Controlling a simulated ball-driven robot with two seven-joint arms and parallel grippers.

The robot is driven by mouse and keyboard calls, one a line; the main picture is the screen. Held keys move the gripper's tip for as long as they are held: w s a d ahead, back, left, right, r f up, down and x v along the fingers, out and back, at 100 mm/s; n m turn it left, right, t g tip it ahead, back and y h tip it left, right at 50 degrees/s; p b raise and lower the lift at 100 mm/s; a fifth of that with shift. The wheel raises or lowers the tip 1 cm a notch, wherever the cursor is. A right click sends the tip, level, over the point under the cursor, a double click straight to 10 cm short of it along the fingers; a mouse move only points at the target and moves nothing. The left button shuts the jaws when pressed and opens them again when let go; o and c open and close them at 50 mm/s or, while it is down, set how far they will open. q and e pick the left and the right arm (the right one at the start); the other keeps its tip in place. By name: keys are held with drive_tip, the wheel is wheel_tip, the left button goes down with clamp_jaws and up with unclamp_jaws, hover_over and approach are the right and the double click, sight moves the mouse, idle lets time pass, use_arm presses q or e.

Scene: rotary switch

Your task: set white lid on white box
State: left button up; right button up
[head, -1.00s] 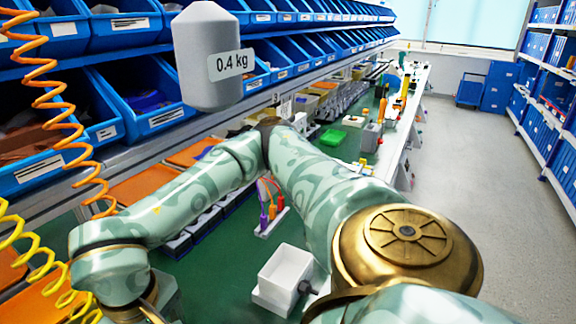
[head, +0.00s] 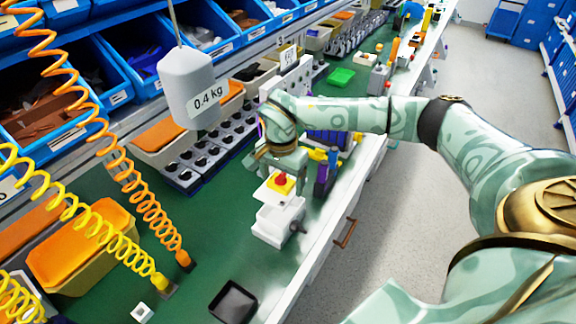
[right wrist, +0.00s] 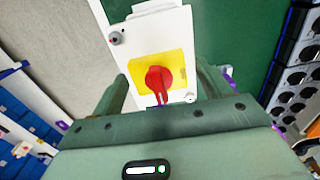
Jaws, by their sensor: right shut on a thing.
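The white lid (head: 264,193) carries a yellow plate with a red rotary knob (head: 281,180). My right gripper (head: 284,166) comes down over it and is shut on it. In the right wrist view the lid (right wrist: 147,51) sits between the two fingers of my right gripper (right wrist: 162,82), with the red knob facing the camera. The white box (head: 272,226) stands on the green bench directly below the lid, with a dark grey fitting on its right side. I cannot tell whether the lid touches the box rim. My left gripper is not in view.
A grey 0.4 kg weight (head: 190,88) hangs at upper left. Orange (head: 120,165) and yellow (head: 90,220) coiled hoses hang at the left. A black tray (head: 233,303) lies in front of the box. A tray of black parts (head: 208,150) and colored tools (head: 321,178) stand nearby.

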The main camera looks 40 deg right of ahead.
drive_tip(key=shift+w+f, duration=0.1)
drive_tip(key=shift+f, duration=0.05)
drive_tip(key=shift+r+p, duration=0.2)
drive_tip(key=shift+p, duration=0.1)
wheel_tip(320, 180, down, 6)
drive_tip(key=b, duration=0.3)
drive_tip(key=shift+f, duration=0.15)
idle(1.0)
drive_tip(key=shift+p, duration=0.45)
drive_tip(key=shift+f, duration=0.25)
